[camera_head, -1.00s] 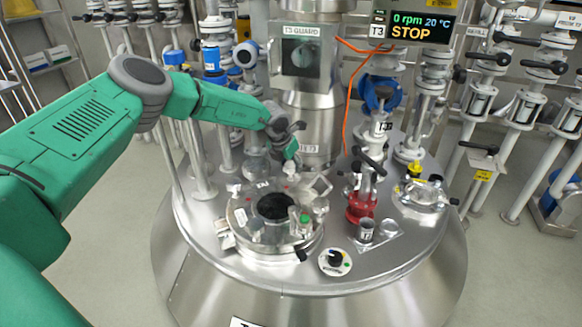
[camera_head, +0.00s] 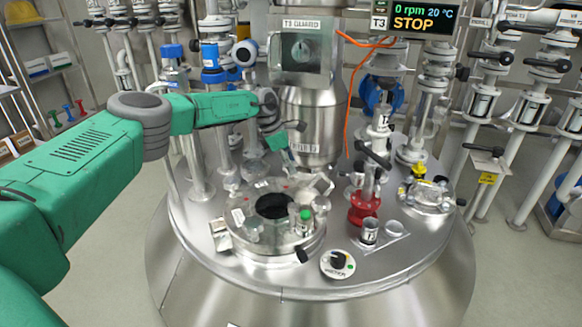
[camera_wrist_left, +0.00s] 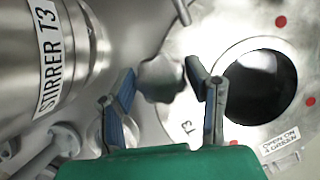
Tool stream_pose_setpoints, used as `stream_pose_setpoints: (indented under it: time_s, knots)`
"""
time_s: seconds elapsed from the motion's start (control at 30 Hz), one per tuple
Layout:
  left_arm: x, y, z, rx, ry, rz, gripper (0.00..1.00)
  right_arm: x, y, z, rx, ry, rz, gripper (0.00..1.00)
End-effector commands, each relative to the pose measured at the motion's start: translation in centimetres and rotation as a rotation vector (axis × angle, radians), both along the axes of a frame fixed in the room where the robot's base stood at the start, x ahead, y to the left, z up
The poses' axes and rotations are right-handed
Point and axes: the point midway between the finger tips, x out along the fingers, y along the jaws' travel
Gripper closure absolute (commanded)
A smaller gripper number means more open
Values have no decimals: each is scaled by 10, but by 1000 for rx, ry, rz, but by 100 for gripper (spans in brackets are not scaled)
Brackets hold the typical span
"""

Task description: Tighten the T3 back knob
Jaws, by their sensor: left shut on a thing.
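The T3 back knob (camera_wrist_left: 161,78) is a grey lobed knob beside the round dark opening (camera_wrist_left: 255,88) of the T3 lid in the left wrist view. The two fingers of my left gripper (camera_wrist_left: 160,86) stand on either side of it, shut on it. In the head view my left gripper (camera_head: 287,150) reaches down behind the lid (camera_head: 274,236), and the back knob is hidden or too small to tell there. My right gripper is not in view.
The steel stirrer column (camera_head: 312,110) stands close behind the lid and beside my gripper. The display (camera_head: 417,20) reads 0 rpm, 20 °C, STOP.

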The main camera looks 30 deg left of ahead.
Motion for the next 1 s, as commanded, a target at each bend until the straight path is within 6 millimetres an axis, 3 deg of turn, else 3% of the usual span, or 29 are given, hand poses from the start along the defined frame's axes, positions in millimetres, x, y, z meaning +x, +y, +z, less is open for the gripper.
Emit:
stream_pose_setpoints:
  time_s: [0.4,1.0]
  knots:
    - [3,5,3,5,-8,-215,85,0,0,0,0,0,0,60]
    - [4,8,4,8,-15,-254,85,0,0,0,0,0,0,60]
